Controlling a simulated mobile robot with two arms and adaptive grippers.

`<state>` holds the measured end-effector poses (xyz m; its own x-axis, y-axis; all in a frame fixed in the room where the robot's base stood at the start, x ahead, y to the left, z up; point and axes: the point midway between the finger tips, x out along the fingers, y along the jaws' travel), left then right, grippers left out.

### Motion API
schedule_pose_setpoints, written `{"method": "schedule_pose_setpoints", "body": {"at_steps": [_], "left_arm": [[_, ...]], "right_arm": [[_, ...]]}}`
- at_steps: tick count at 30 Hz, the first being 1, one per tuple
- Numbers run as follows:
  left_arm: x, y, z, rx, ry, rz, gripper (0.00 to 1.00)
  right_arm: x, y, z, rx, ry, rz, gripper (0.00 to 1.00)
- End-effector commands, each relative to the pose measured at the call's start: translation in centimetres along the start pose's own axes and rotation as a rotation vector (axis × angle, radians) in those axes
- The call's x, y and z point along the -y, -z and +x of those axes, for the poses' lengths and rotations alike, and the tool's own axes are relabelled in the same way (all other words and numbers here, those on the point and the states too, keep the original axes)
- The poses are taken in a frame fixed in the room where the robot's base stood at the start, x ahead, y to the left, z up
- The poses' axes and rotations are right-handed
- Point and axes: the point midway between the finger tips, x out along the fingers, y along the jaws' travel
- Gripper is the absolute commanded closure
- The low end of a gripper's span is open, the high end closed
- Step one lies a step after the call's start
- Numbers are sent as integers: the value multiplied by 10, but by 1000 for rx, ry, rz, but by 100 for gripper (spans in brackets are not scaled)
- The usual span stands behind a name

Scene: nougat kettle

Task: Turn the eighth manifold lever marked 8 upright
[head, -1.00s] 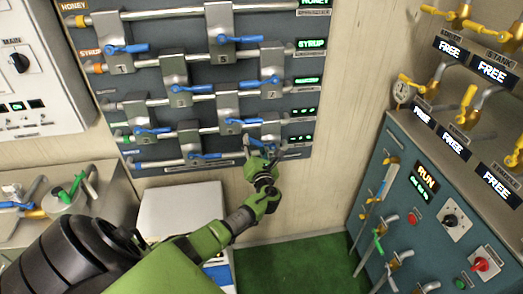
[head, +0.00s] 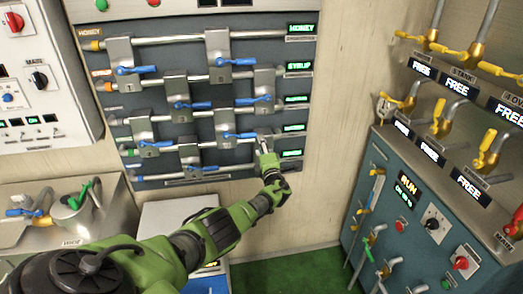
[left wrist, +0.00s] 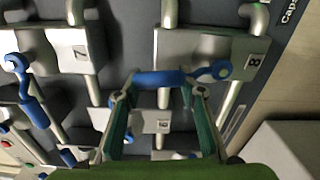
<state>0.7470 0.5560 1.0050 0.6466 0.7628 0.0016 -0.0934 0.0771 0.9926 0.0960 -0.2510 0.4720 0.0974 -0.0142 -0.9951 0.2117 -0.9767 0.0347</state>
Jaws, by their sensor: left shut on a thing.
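The block marked 8 (left wrist: 235,55) is at the upper right in the left wrist view, and on the right of the manifold's lower part in the head view (head: 279,134). Its blue lever (left wrist: 172,77) runs from a pivot beside the mark toward the block marked 7, about upright on the panel. My left gripper (left wrist: 158,84) is shut on this lever, with a finger on each side. In the head view my left gripper (head: 263,145) covers most of the lever. My right gripper is not in view.
The manifold panel (head: 205,35) carries several other blocks and blue levers, which lie roughly level. A cabinet (head: 400,180) with yellow handles stands to the right. Green floor (head: 300,268) is clear below.

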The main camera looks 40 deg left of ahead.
Motion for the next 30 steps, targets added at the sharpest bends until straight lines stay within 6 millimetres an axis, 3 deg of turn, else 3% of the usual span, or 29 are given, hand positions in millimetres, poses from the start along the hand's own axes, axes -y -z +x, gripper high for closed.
{"method": "schedule_pose_setpoints", "body": {"at_steps": [10,25,26,28,30], "left_arm": [[-1,-11,1,5,1,121,100],[-1,-13,0,7,1,141,100],[-1,-13,0,7,1,141,61],[0,-13,0,6,1,140,46],[0,-13,0,6,1,139,46]], "right_arm": [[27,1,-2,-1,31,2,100],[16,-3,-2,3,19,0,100],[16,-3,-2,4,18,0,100],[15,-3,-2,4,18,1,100],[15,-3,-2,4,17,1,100]]}}
